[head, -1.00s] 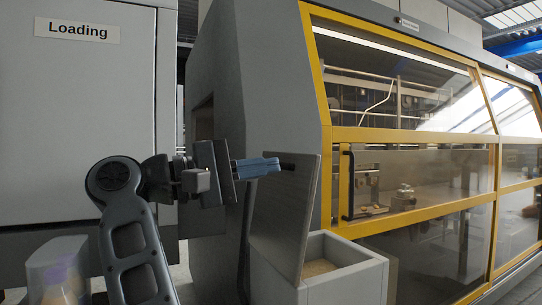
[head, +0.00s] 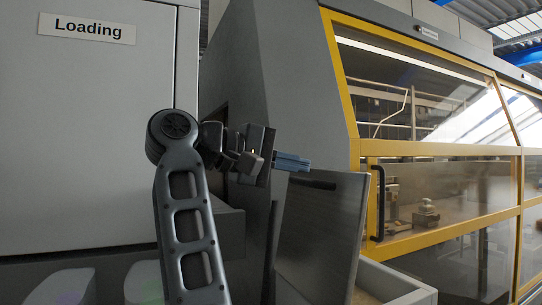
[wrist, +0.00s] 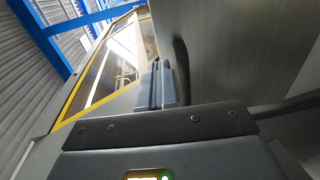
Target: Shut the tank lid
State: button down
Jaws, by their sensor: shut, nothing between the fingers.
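The tank lid (head: 322,225) is a flat grey panel standing raised and steeply tilted above the tank (head: 395,281), a pale open box at the lower right in the head view. A dark handle (head: 312,183) runs along the lid's upper edge. My gripper (head: 308,164) is shut and empty, its blue-grey fingers just above the lid's top edge near the handle. I cannot tell whether they touch it. In the wrist view the closed fingers (wrist: 164,62) point up beside a large grey surface. The tank's contents are hidden behind the lid.
The yellow-framed glazed machine (head: 440,148) stands right of the lid, with a dark door handle (head: 380,203) close by. A grey cabinet labelled "Loading" (head: 87,28) fills the left. Open space above the tank lies between lid and machine.

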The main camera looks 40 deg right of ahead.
aim_at(335, 172)
jog(key=shift+p+x, duration=0.5)
jog(key=shift+x, duration=2.55)
